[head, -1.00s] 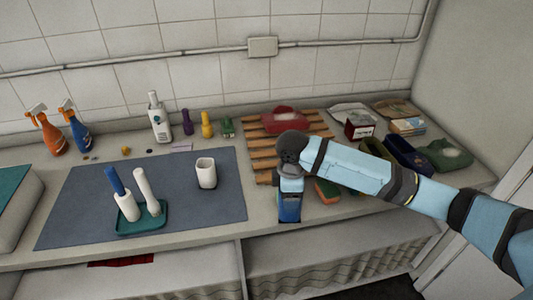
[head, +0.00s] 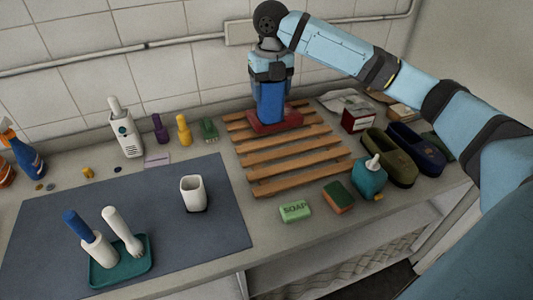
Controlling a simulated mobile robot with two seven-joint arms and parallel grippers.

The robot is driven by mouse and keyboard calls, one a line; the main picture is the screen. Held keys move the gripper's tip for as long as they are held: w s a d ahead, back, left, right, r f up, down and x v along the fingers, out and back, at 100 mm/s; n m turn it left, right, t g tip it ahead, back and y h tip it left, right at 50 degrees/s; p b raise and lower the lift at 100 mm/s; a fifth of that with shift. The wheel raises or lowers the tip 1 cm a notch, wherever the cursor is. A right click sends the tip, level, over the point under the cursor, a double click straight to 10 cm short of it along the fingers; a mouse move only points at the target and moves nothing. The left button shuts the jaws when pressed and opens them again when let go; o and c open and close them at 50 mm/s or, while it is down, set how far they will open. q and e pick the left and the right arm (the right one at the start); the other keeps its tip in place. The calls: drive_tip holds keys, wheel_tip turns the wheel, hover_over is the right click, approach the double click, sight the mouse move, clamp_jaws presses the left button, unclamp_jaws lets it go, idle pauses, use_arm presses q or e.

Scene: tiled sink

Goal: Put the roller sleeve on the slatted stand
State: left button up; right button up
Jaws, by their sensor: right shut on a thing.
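My right gripper (head: 270,76) is at the back of the slatted stand, pointing down. It is shut on an upright dark blue piece (head: 269,104), which seems to be the roller sleeve. The jaws hide its upper part. The slatted stand (head: 287,157) is a rack of wooden slats on the counter. A red folded thing (head: 291,119) lies on its back slats, and the blue piece's lower end overlaps it in the picture. I cannot tell whether they touch. My left gripper is out of view.
Soap (head: 295,211), a sponge (head: 338,196) and a teal dispenser (head: 369,178) stand in front of the stand. Olive (head: 388,160) and navy (head: 415,148) shoe-like things are right. A white cup (head: 194,192) and teal tray (head: 121,267) are on the grey mat (head: 90,205). The front slats are bare.

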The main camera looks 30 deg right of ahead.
sight(271, 111)
drive_tip(key=shift+s+f+p, duration=0.1)
drive_tip(key=shift+f+p, duration=0.25)
drive_tip(key=shift+f, duration=8.75)
drive_tip(key=o, duration=1.3)
drive_tip(key=shift+f, duration=0.15)
wheel_tip(271, 111, up, 12)
drive_tip(key=shift+r+b, duration=0.2)
drive_tip(key=shift+b, duration=0.2)
drive_tip(key=shift+s+f, duration=0.1)
